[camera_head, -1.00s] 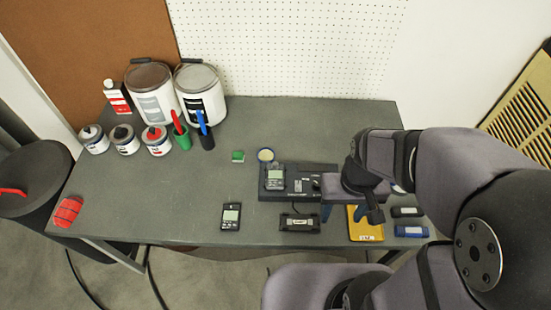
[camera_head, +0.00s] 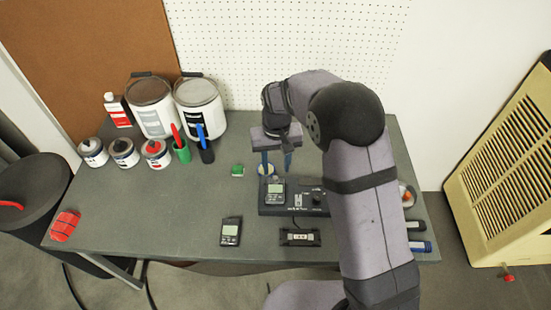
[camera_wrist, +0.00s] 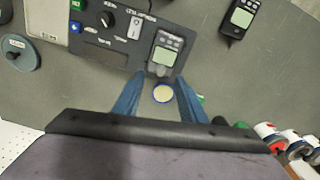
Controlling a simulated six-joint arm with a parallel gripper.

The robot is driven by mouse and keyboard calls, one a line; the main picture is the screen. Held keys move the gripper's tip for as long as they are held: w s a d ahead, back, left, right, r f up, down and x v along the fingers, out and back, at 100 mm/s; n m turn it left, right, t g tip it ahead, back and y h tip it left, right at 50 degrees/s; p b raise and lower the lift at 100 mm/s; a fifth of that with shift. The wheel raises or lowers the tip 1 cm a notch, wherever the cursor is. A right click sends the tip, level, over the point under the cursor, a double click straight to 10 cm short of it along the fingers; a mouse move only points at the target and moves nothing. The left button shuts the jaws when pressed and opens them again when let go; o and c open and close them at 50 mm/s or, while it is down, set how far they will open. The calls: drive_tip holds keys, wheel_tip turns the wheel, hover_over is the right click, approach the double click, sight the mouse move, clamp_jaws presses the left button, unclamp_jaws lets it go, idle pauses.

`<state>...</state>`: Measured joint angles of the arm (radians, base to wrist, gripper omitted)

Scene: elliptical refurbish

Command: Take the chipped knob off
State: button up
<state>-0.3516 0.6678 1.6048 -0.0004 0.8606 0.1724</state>
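A dark control panel (camera_head: 292,209) lies on the table and also shows in the wrist view (camera_wrist: 91,46). On it is a black round knob (camera_wrist: 107,18), small in the head view (camera_head: 316,200); I cannot make out a chip. My gripper (camera_head: 277,165) is open and empty, with two blue fingers pointing down at the panel's far edge. In the wrist view the gripper (camera_wrist: 161,80) has its fingers on either side of a small cream disc with a blue rim (camera_wrist: 162,93). The knob is well off to one side of the fingers, apart from them.
A grey meter (camera_head: 275,192) sits on the panel; another meter (camera_head: 231,231) and a black box (camera_head: 299,237) lie in front. A green block (camera_head: 238,171) is left of the gripper. Paint cans (camera_head: 200,104) and cups stand back left. The table's left middle is clear.

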sight(275, 177)
drive_tip(key=shift+w+a+r+m, duration=0.1)
drive_tip(key=shift+w+r+m, duration=0.1)
drive_tip(key=shift+r+m, duration=0.2)
drive_tip(key=shift+w+a+r+m, duration=0.15)
drive_tip(key=shift+r+m, duration=0.15)
drive_tip(key=shift+r, duration=0.15)
drive_tip(key=shift+d+m, duration=0.15)
drive_tip(key=shift+m, duration=0.15)
drive_tip(key=shift+f+p, duration=0.85)
drive_tip(key=shift+f, duration=2.8)
clamp_jaws()
